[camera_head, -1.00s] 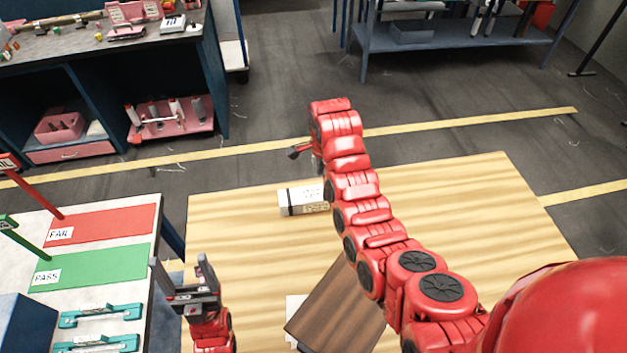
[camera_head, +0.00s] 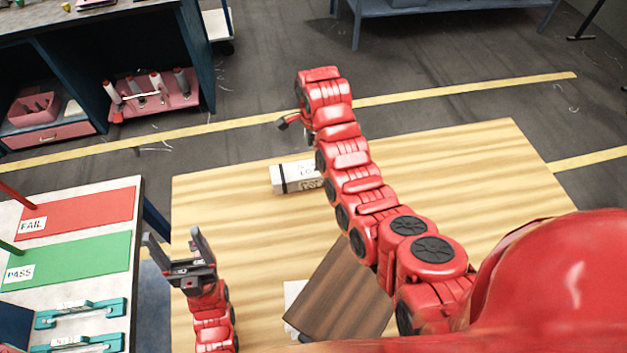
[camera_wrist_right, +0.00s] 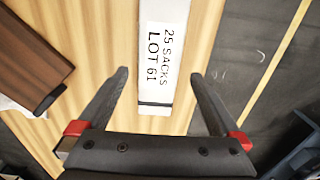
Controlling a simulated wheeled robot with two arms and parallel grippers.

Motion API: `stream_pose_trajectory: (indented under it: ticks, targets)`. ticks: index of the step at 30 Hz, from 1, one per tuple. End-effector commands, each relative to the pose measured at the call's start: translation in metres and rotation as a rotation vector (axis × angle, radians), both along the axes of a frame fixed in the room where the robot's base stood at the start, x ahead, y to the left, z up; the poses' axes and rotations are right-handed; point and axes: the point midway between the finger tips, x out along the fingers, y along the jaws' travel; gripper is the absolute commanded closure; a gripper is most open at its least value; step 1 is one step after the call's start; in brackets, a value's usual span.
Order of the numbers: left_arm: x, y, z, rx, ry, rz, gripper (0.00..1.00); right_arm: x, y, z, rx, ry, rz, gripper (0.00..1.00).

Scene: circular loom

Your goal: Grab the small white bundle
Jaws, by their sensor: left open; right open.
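The small white bundle (camera_head: 296,178) is a white block with a black band near one end, lying on the wooden table top. In the right wrist view it (camera_wrist_right: 165,45) is printed "25 SACKS LOT 61". My right gripper (camera_wrist_right: 160,75) is open and empty; in that view the bundle's banded end appears between its fingers. I cannot tell how high the fingers are above it. In the head view my right arm partly covers the bundle's right end. My left gripper (camera_head: 173,236) is open and empty at the table's left edge, apart from the bundle.
A dark brown board (camera_head: 345,290) lies near the front of the wooden table (camera_head: 450,190), partly covering another white item (camera_head: 293,295). A side table at left holds a red FAIL mat (camera_head: 80,212) and a green PASS mat (camera_head: 85,258). The table's right side is clear.

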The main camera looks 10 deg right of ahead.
Motion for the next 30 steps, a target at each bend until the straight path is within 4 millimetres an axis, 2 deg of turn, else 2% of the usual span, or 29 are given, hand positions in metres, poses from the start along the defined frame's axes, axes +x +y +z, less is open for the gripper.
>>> stream_pose_trajectory:
  ticks: [1, 4, 14, 21, 28, 30]
  targets:
    - [0.000, 0.000, -0.014, 0.000, 0.000, 0.000, 0.24, 0.000, 0.000, -0.018, 0.000, 0.001, 0.000, 0.00]
    - [0.000, 0.000, -0.012, 0.000, 0.000, 0.000, 0.24, -0.002, 0.000, -0.036, 0.000, 0.006, 0.000, 0.00]
    - [0.000, 0.000, -0.008, 0.000, 0.000, 0.000, 0.24, -0.001, 0.000, -0.066, 0.000, 0.001, -0.001, 0.00]
    - [0.000, 0.000, -0.015, 0.000, 0.000, 0.000, 0.24, -0.002, 0.001, -0.103, 0.000, 0.002, 0.000, 0.00]
    - [0.000, 0.000, -0.014, 0.000, 0.000, 0.000, 0.24, -0.001, 0.001, -0.105, 0.001, -0.001, -0.001, 0.00]
    - [0.000, 0.000, -0.014, 0.000, 0.000, 0.000, 0.24, -0.001, 0.001, -0.104, 0.001, -0.001, -0.001, 0.11]
